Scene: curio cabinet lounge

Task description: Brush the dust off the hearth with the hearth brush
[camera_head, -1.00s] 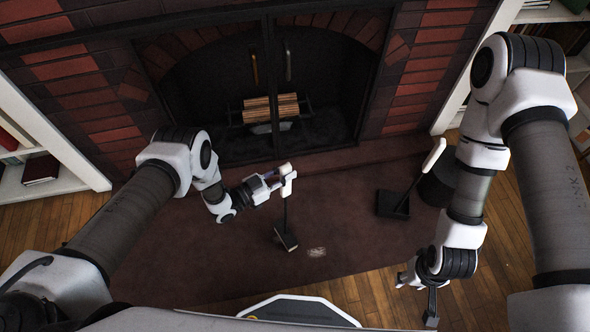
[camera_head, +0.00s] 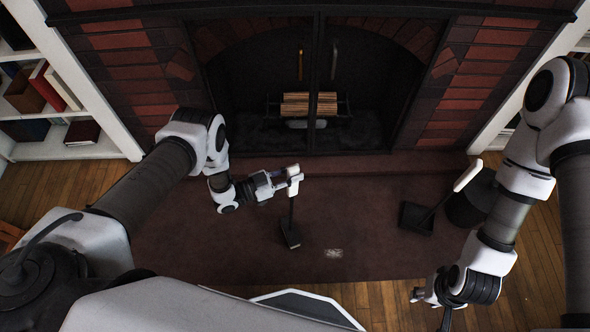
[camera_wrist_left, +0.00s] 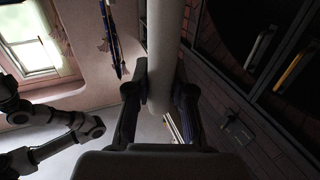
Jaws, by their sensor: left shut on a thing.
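The hearth brush (camera_head: 291,232) hangs from my left gripper (camera_head: 286,178), with its dark head low over the dark red hearth (camera_head: 210,258). My left gripper is shut on the brush's white handle, which also shows between the fingers in the left wrist view (camera_wrist_left: 165,45). A small pale patch of dust (camera_head: 333,253) lies on the hearth just right of the brush head. I cannot tell whether the bristles touch the hearth. My right gripper (camera_head: 437,299) hangs over the wooden floor at the lower right; its finger opening is unclear.
A black dustpan (camera_head: 417,217) with a white handle stands on the hearth's right side, beside a dark round container (camera_head: 470,204). The fireplace (camera_head: 305,95) with glass doors is behind. Bookshelves (camera_head: 72,110) flank it.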

